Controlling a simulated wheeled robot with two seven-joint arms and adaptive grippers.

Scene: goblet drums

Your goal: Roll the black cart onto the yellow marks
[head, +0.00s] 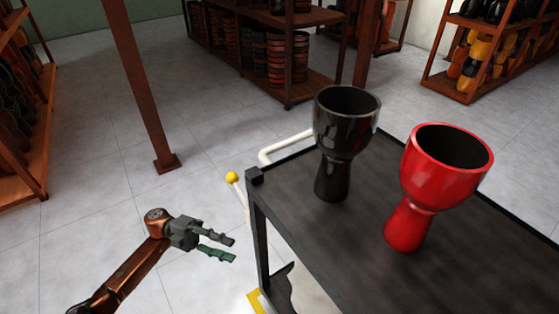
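The black cart (290,215) fills the lower right of the head view, its near-left leg and part of a lower shelf showing. A white bar handle (285,148) sticks out from its far-left side. A white rod with a yellow ball (232,177) at its end stands by the cart's left corner. A yellow mark (255,302) shows on the floor by the cart's leg at the bottom edge; other marks are not visible. My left gripper (234,250) is open and empty, left of the cart and apart from it. My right gripper is out of view.
A black goblet drum (346,120) and a red goblet drum (408,224) stand upright on the cart. A brown post (143,95) rises from the floor at left. Shelves of drums (287,60) stand behind, with others at both sides. Floor left of the cart is clear.

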